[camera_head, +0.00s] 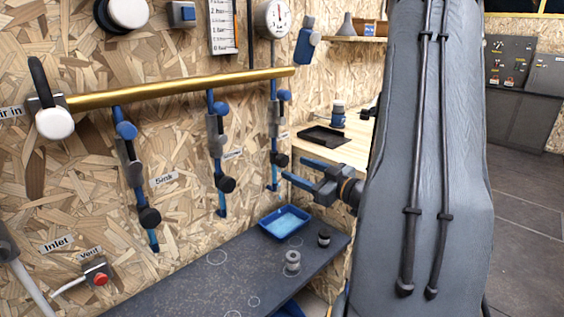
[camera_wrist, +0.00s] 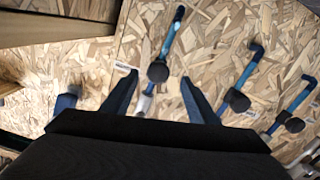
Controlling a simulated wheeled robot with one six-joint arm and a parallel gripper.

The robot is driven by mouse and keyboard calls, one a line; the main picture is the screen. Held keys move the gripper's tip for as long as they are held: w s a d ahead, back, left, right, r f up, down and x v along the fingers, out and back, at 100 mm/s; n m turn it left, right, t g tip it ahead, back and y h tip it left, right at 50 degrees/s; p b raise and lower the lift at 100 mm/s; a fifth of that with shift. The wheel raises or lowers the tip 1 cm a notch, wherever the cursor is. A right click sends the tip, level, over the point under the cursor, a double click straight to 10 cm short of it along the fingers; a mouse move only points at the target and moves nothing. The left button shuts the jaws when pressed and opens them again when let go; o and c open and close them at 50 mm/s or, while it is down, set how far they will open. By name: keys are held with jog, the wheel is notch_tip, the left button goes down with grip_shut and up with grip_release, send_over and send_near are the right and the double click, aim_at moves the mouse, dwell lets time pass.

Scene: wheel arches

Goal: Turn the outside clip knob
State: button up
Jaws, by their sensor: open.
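Three blue drop lines hang from a brass pipe (camera_head: 185,88), each with a blue upper knob and a black lower knob. The black knobs are on the left line (camera_head: 150,217), middle line (camera_head: 227,184) and right line (camera_head: 281,160). Only the left line's label (camera_head: 164,179) reads clearly, "Sink"; I cannot tell which line is the outside one. My gripper (camera_head: 300,173) is open and empty, just right of the right line. In the wrist view, that line's black knob (camera_wrist: 158,71) appears between the fingertips, apart from them.
Below the lines is a dark bench (camera_head: 195,278) with a blue tray (camera_head: 285,221) and small fittings (camera_head: 292,262). A wooden counter (camera_head: 345,153) with a black tray (camera_head: 324,137) stands behind my gripper. A red vent button (camera_head: 101,279) is low at left.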

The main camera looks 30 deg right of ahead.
aim_at(285, 162)
jog(key=shift+w+a+r, duration=0.15)
jog(key=shift+w+r, duration=0.05)
jog(key=shift+w+a+p, duration=0.1)
jog(key=shift+w+a, duration=0.1)
jog(key=shift+w, duration=0.95)
jog(key=shift+w+a+p, duration=0.1)
jog(key=shift+w+a, duration=0.05)
jog(key=shift+w, duration=1)
jog(key=shift+w+a+p, duration=0.1)
jog(key=shift+w+a, duration=0.1)
jog(key=shift+w, duration=0.95)
jog(key=c, duration=1)
jog(key=shift+c, duration=0.2)
